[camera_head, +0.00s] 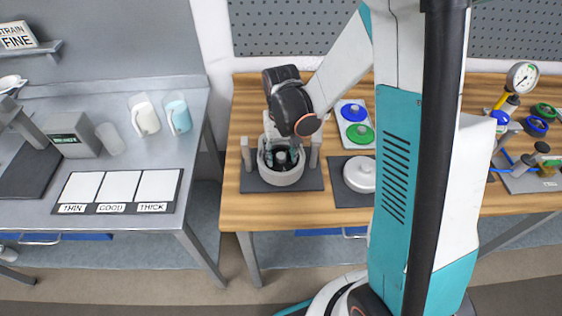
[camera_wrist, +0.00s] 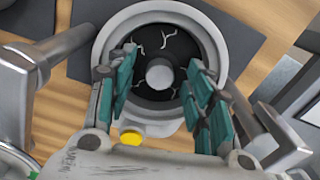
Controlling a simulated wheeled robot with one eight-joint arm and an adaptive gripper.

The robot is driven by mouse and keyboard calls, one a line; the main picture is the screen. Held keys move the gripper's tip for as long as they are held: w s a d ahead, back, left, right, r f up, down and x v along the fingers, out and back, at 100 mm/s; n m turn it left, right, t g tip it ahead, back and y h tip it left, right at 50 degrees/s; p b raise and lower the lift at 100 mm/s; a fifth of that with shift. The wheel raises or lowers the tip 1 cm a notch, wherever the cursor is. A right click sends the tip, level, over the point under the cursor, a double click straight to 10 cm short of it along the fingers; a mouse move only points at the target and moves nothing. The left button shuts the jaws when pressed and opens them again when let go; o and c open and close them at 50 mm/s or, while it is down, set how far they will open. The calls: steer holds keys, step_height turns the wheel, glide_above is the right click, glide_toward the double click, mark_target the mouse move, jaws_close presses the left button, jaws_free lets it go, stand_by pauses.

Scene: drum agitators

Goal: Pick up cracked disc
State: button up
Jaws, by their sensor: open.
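The cracked disc (camera_wrist: 148,50) is black with pale crack lines and a light round hub (camera_wrist: 160,73) in its middle. It lies inside a white-grey round housing (camera_wrist: 215,45) in the wrist view. In the head view the housing (camera_head: 283,178) stands on a dark mat on the wooden bench, and the disc (camera_head: 283,162) shows partly inside. My gripper (camera_wrist: 160,85) is open, with its teal-padded fingers on either side of the hub, over the disc. Whether the fingers touch anything cannot be told.
Grey posts (camera_head: 246,155) flank the housing closely on both sides. To its right are a white round lid (camera_head: 360,174) on a dark mat and a white tray with a blue disc (camera_head: 354,112) and a green disc (camera_head: 360,134). A gauge assembly (camera_head: 522,78) stands at far right.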

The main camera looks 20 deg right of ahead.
steer(key=shift+f, duration=0.25)
jaws_close()
steer(key=shift+r, duration=0.1)
